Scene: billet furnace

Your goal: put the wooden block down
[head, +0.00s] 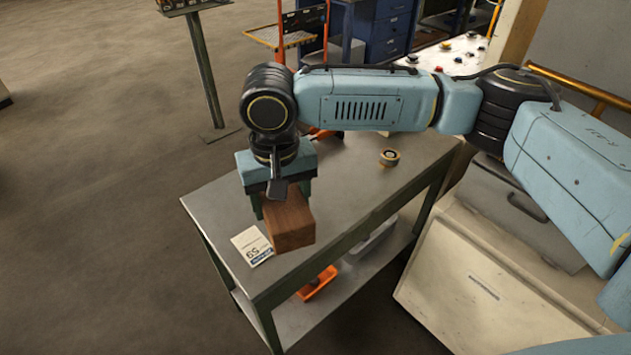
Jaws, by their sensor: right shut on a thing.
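The wooden block (289,219) is a brown, box-shaped piece near the left part of the grey workbench top (340,210). My right gripper (282,198) points down over the bench and is shut on the block, with its fingers on the block's sides. The gripper body hides the far end of the block. I cannot tell whether the block's underside touches the bench top. My left gripper is not in the picture.
A printed card (252,246) lies beside the block at the bench's left edge. A small round tin (389,158) stands further back right. An orange tray (317,283) is on the lower shelf. The bench top between block and tin is clear.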

